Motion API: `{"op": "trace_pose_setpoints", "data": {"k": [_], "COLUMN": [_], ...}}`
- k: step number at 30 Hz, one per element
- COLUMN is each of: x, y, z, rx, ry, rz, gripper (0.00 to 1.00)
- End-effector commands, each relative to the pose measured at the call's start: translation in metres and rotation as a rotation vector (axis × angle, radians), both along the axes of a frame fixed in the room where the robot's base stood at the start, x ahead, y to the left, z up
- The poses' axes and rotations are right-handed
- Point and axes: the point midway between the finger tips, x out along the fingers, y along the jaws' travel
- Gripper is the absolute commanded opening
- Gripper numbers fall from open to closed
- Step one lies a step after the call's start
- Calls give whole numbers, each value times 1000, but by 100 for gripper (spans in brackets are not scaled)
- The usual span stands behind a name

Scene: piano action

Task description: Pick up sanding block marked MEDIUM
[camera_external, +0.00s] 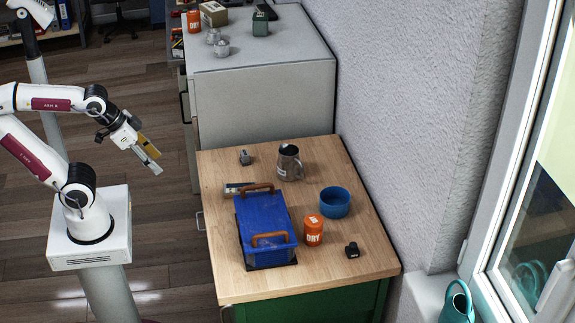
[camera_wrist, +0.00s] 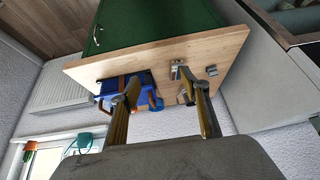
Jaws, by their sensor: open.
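A small flat block with a pale label and a dark end (camera_external: 238,188) lies on the wooden table against the far left edge of the blue box. Its lettering is too small to read, so I cannot tell if it says MEDIUM. A similar small block shows in the wrist view (camera_wrist: 177,69). A small grey piece (camera_external: 245,157) lies farther back; it also shows in the wrist view (camera_wrist: 211,70). My gripper (camera_external: 155,160) is open and empty, in the air left of the table and well apart from everything on it. Its fingers spread in the wrist view (camera_wrist: 160,80).
The blue box (camera_external: 262,218) with brown handles fills the table's left middle. A metal pitcher (camera_external: 290,164), blue bowl (camera_external: 335,203), orange DRY can (camera_external: 313,231) and small black object (camera_external: 352,250) stand around it. A grey cabinet (camera_external: 262,100) stands behind.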

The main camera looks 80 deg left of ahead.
Motion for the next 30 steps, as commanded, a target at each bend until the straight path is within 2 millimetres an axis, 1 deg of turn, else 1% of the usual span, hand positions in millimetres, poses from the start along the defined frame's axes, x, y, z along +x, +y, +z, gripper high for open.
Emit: {"op": "trace_pose_setpoints", "data": {"k": [9,15,21,30], "x": [61,96,128,167], "y": [40,66,92,126], "z": [-12,-22,-34,-57], "rx": [68,108,141,170], "ry": [-77,-130,-181,-258], "rz": [57,78,86,87], "gripper": [46,46,46,46]}}
